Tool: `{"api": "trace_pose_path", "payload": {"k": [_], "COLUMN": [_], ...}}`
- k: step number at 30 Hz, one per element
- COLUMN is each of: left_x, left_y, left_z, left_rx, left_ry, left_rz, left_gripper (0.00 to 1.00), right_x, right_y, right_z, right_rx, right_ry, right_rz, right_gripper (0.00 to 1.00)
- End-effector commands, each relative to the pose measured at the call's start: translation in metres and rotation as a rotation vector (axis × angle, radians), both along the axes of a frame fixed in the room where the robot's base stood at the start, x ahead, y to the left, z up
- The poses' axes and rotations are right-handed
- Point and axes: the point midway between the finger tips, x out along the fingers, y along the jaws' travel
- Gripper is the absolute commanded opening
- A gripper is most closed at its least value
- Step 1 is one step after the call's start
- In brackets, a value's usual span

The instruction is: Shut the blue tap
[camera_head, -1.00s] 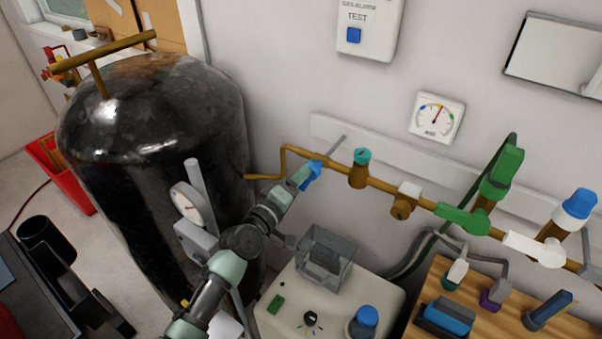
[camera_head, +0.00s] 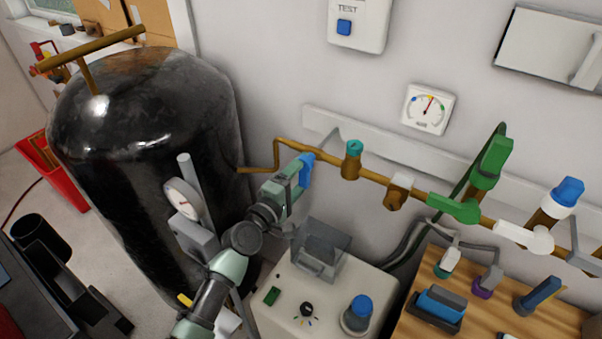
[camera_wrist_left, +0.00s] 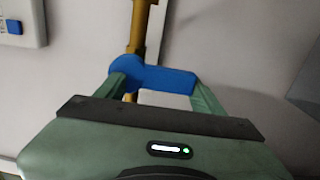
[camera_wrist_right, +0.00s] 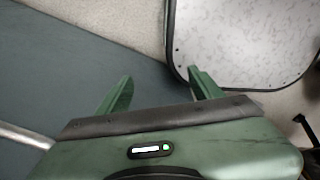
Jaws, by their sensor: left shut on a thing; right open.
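The blue tap (camera_head: 306,169) is a lever on the brass pipe (camera_head: 330,163) along the wall, near its left end. In the head view the lever hangs down from the pipe, steeply across its line. In the left wrist view the blue lever (camera_wrist_left: 160,78) lies sideways between the two green fingers, with the pipe running up behind it. My left gripper (camera_head: 298,172) is shut on this lever; its fingers partly hide it. My right gripper (camera_wrist_right: 160,78) is open and empty in the right wrist view, above a grey-blue surface.
A black tank (camera_head: 140,130) stands left of my left arm. Green (camera_head: 455,207) and white (camera_head: 522,236) levers sit further right on the pipe. A pale box (camera_head: 325,310) with a blue knob and a wooden board (camera_head: 480,310) of tools lie below. A speckled panel (camera_wrist_right: 240,40) is near my right gripper.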

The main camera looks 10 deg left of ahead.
Motion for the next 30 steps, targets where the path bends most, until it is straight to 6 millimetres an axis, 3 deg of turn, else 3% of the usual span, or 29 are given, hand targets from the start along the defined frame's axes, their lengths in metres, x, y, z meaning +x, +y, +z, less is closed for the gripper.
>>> {"api": "trace_pose_path", "payload": {"k": [6,7,9,20,30], "left_x": [0.0,0.0,0.0,-0.004,-0.054], "left_y": [0.0,0.0,0.0,0.001,0.022], "left_z": [0.0,0.0,0.0,-0.001,-0.003], "left_rx": [-0.015,-0.015,-0.013,-0.007,-0.007], "left_ry": [0.005,0.005,0.004,0.004,0.004], "left_rz": [0.0,0.0,0.0,0.0,0.001], "left_gripper": [0.0,0.76,0.9,0.9,0.9], "right_x": [0.0,0.0,0.0,0.0,0.0], "right_y": [0.0,0.0,0.0,0.0,-0.001], "right_z": [0.0,0.0,0.0,-0.001,-0.008], "right_rx": [0.0,0.0,0.0,0.0,-0.001], "right_ry": [0.0,0.0,0.0,0.0,0.0], "right_rz": [0.0,0.0,0.0,0.0,0.001], "right_gripper": [0.66,0.66,0.66,0.66,0.66]}}
